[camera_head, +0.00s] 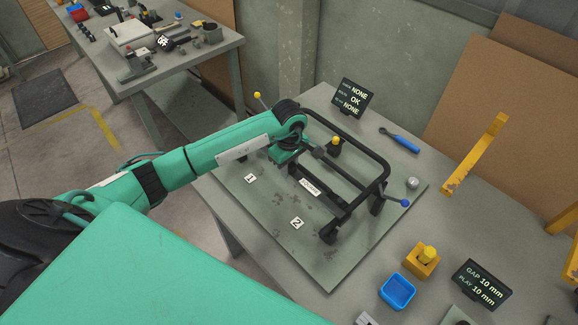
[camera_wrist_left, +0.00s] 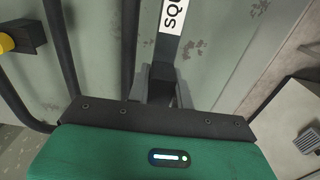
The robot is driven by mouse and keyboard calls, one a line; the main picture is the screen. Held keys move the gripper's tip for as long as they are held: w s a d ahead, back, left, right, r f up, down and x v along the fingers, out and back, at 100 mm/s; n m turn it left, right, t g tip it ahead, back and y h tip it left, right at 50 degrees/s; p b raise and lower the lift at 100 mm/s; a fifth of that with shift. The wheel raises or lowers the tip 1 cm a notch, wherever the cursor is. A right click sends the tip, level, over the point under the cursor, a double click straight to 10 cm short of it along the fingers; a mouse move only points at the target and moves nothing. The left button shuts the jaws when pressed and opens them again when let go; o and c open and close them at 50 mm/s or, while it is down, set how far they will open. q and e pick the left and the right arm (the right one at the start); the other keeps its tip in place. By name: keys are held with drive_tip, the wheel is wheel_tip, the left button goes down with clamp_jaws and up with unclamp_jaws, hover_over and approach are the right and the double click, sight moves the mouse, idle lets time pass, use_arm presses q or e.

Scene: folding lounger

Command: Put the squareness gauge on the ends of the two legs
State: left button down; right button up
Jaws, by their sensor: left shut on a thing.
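The squareness gauge is a dark bar with a white lettered label (camera_head: 310,187); the label's first letters show in the left wrist view (camera_wrist_left: 172,15). My left gripper (camera_head: 287,155) is at the gauge's upper left end in the head view. In the left wrist view its fingers (camera_wrist_left: 160,95) are shut on the gauge's dark end. The black lounger frame (camera_head: 352,143) stands on the grey work board, with dark legs at its near side (camera_head: 328,235) and right side (camera_head: 377,206). I cannot tell whether the gauge touches the leg ends. The right gripper is out of view.
A display reading NONE, OK, NONE (camera_head: 352,97) stands at the back. A blue-handled tool (camera_head: 400,140) lies beside the frame. A blue box (camera_head: 397,291), a yellow block (camera_head: 422,260) and a GAP/PLAY display (camera_head: 482,285) stand front right. The board near labels 1 and 2 (camera_head: 297,223) is clear.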

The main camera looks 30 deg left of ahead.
use_arm(q)
drive_tip(key=shift+f+b, duration=0.4)
drive_tip(key=shift+b, duration=0.05)
drive_tip(key=c, duration=1.5)
unclamp_jaws()
drive_tip(key=shift+r+p, duration=0.4)
drive_tip(key=shift+p, duration=0.15)
drive_tip(key=shift+r+p, duration=0.45)
drive_tip(key=shift+w+r+b, duration=0.15)
drive_tip(key=shift+r+b, duration=0.25)
drive_tip(key=shift+b, duration=0.4)
wheel_tip(320, 180, up, 9)
drive_tip(key=b, duration=0.3)
drive_tip(key=shift+r, duration=0.2)
drive_tip(key=shift+r+b, duration=0.4)
drive_tip(key=shift+r, duration=0.3)
